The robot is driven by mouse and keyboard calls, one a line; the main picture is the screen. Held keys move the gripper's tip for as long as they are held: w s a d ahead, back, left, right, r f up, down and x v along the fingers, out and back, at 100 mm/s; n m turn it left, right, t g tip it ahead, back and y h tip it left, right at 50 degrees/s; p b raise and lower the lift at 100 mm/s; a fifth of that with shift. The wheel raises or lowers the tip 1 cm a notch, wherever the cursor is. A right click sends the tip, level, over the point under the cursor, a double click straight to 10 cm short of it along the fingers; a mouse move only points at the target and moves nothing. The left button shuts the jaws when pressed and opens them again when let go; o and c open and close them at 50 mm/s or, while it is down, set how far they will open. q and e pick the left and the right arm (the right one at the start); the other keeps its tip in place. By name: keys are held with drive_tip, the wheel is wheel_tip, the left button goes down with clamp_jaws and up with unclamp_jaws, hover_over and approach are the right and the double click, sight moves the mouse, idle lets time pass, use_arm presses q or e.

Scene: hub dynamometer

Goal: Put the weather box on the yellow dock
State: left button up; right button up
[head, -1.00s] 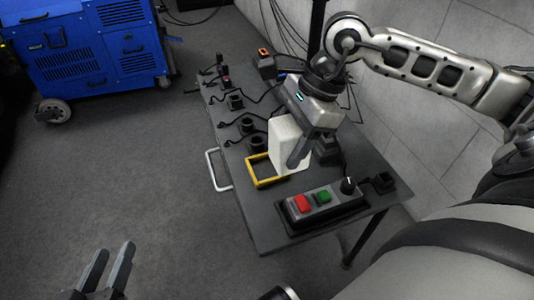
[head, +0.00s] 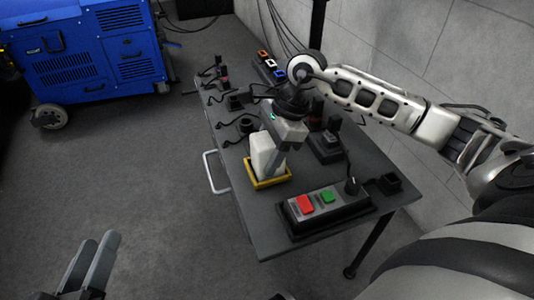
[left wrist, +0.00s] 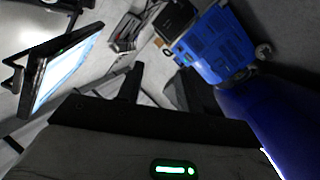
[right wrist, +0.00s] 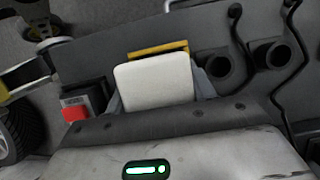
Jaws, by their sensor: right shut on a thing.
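The white weather box (head: 264,156) stands upright within the outline of the yellow dock (head: 270,182) on the dark table. My right gripper (head: 277,160) is shut on the box from above. In the right wrist view the box (right wrist: 154,82) fills the space between the fingers, and a yellow edge of the dock (right wrist: 158,49) shows just beyond it. The box's underside is hidden, so I cannot tell whether it touches the dock's floor. My left gripper (head: 88,262) is open and empty over the floor at lower left, away from the table.
A control box with a red button (head: 304,203) and a green button (head: 327,196) sits at the table's near end. Black sockets and cables (head: 246,127) line the left edge. A blue cabinet (head: 88,45) stands on the floor behind left.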

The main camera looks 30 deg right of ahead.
use_arm(q)
drive_tip(key=shift+f, duration=0.1)
use_arm(e)
drive_tip(key=o, duration=1.2)
drive_tip(key=shift+r, duration=0.2)
use_arm(q)
drive_tip(key=f+p, duration=0.1)
drive_tip(key=p, duration=0.1)
drive_tip(key=a+f+m+g+y+p, duration=0.1)
drive_tip(key=p, duration=0.1)
drive_tip(key=shift+s, duration=0.1)
use_arm(e)
drive_tip(key=v, duration=1.1)
drive_tip(key=shift+s+d+r, duration=0.1)
drive_tip(key=shift+d+r, duration=0.15)
drive_tip(key=shift+r, duration=0.1)
